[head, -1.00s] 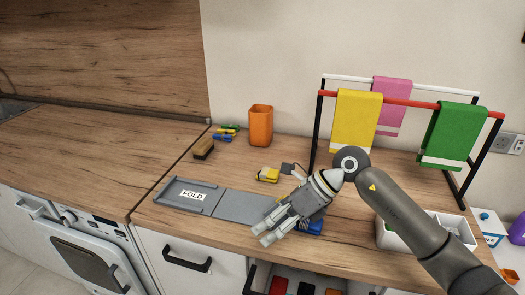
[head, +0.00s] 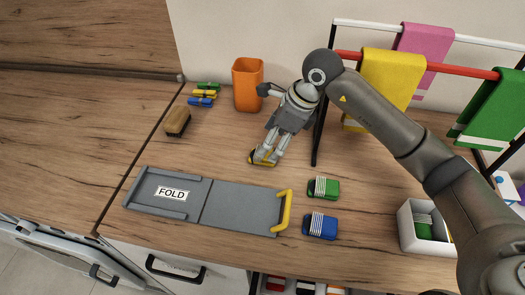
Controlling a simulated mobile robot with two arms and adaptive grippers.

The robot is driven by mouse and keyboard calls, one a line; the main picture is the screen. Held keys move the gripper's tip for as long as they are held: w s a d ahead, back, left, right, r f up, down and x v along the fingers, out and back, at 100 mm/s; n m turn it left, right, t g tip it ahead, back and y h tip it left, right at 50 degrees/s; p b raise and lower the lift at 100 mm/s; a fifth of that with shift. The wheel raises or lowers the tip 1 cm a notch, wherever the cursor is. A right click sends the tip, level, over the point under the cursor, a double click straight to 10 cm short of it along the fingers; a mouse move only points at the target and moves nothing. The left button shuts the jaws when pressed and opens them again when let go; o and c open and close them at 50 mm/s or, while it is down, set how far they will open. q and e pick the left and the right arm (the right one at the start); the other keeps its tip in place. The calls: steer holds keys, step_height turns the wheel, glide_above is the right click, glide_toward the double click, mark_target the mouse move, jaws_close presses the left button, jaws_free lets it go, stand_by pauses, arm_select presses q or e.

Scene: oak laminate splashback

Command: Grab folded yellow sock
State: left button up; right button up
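The folded yellow sock (head: 262,161) lies on the oak worktop, behind the grey folding board. My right gripper (head: 266,152) reaches in from the right and points down at it. Its fingertips are at the sock and cover most of it, so only yellow edges show. I cannot tell whether the fingers are closed on it or still apart. My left gripper is not in view.
The grey folding board (head: 237,205) has a yellow handle (head: 286,210). Folded green (head: 324,188) and blue (head: 320,226) socks lie right of it. An orange cup (head: 247,85), a brush (head: 177,122), clothespins (head: 204,94), a drying rack (head: 430,66) and a white divided box (head: 407,229) stand around.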

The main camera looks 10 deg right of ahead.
steer(key=shift+w+a+f, duration=0.2)
steer(key=shift+w+f, duration=0.05)
steer(key=shift+f, duration=0.35)
steer(key=x, duration=0.1)
steer(key=p+x, duration=0.1)
steer(key=x, duration=0.1)
steer(key=p+x, duration=0.1)
steer(key=shift+w+d+f, duration=0.2)
steer(key=shift+f, duration=0.25)
steer(key=shift+w, duration=0.1)
steer(key=shift+c, duration=0.7)
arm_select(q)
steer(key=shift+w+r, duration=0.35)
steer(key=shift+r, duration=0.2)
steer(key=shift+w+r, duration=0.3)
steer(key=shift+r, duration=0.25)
arm_select(e)
steer(key=c, duration=0.8)
